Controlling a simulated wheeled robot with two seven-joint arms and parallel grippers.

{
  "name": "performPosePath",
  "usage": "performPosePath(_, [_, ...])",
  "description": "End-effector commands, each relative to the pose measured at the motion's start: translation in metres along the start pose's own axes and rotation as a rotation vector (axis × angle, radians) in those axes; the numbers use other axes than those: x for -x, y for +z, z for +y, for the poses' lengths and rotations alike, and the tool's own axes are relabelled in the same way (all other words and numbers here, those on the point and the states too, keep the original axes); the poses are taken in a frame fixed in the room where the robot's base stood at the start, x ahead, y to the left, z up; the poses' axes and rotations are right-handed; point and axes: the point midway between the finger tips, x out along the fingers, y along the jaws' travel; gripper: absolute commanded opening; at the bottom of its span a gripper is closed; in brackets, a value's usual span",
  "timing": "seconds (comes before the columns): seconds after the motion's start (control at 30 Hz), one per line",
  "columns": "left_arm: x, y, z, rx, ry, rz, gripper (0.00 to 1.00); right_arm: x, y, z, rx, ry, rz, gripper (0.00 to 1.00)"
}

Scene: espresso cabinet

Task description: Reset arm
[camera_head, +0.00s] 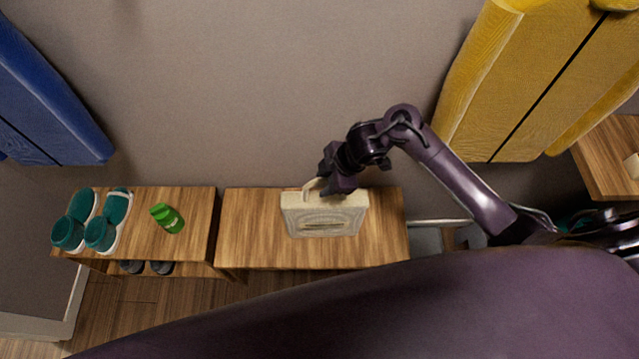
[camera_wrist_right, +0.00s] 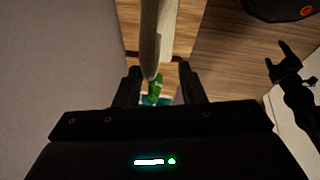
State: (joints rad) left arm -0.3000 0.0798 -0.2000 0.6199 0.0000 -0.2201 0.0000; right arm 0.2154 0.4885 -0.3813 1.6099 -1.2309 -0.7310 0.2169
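My right gripper (camera_head: 325,187) is above a cream, box-shaped appliance (camera_head: 325,218), at its back edge. In the right wrist view the fingers (camera_wrist_right: 159,82) of my right gripper stand apart. A narrow beige part (camera_wrist_right: 149,35) shows between them, with gaps beside it; I cannot tell whether either finger touches it. The appliance sits on a wooden cabinet (camera_head: 250,245). My left gripper (camera_wrist_right: 285,65) seems to be the dark forked shape at the right of the right wrist view, fingers apart and empty. It is out of the head view.
A wooden table (camera_head: 605,155) stands at far right.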

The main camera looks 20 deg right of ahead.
Motion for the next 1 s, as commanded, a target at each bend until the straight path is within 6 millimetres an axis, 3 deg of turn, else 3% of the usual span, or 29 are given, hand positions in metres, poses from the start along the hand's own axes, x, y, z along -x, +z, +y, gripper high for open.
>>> performPosePath(0.13, [0.003, 0.000, 0.000, 0.000, 0.000, 0.000, 0.76, 0.019, -0.001, 0.000, 0.002, 0.001, 0.001, 0.36])
performPosePath(0.37, [0.003, 0.000, 0.000, 0.000, 0.000, 0.000, 0.76, 0.024, -0.002, -0.001, -0.003, 0.005, 0.003, 0.36])
performPosePath(0.53, [0.003, 0.000, 0.000, 0.000, 0.000, 0.000, 0.76, 0.022, -0.024, -0.004, -0.061, 0.103, 0.018, 0.36])
performPosePath(0.7, [0.003, -0.001, 0.000, 0.000, 0.000, 0.000, 0.76, 0.049, -0.048, -0.010, -0.324, 0.306, 0.010, 0.36])
performPosePath(1.0, [0.003, 0.000, 0.000, 0.000, 0.000, 0.000, 0.76, 0.108, -0.017, -0.043, -0.789, 0.400, -0.087, 0.36])
